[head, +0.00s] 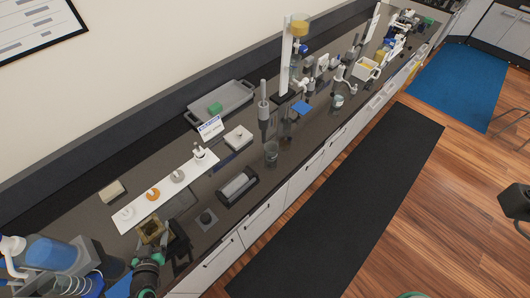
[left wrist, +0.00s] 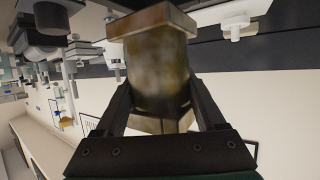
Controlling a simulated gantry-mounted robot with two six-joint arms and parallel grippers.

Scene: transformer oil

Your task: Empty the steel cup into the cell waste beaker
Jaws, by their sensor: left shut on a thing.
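A brownish, metallic-looking cup with a squared rim, which I take to be the steel cup (head: 150,228), is held by my left gripper (head: 160,240) over the near left part of the bench. In the left wrist view the cup (left wrist: 157,70) sits between the two dark fingers, which are shut on its sides. Its contents cannot be seen. A clear glass beaker (head: 271,153) stands near the bench's front edge, to the right of and apart from the cup. I cannot read a label that marks it as the cell waste beaker.
A white strip (head: 165,191) with several small round pieces lies behind the cup. A dark cradle with a clear cylinder (head: 236,187) is between cup and beaker. A grey tray (head: 221,101), a small sign (head: 210,128) and tall stands are farther back. A blue-topped device (head: 46,254) is at lower left.

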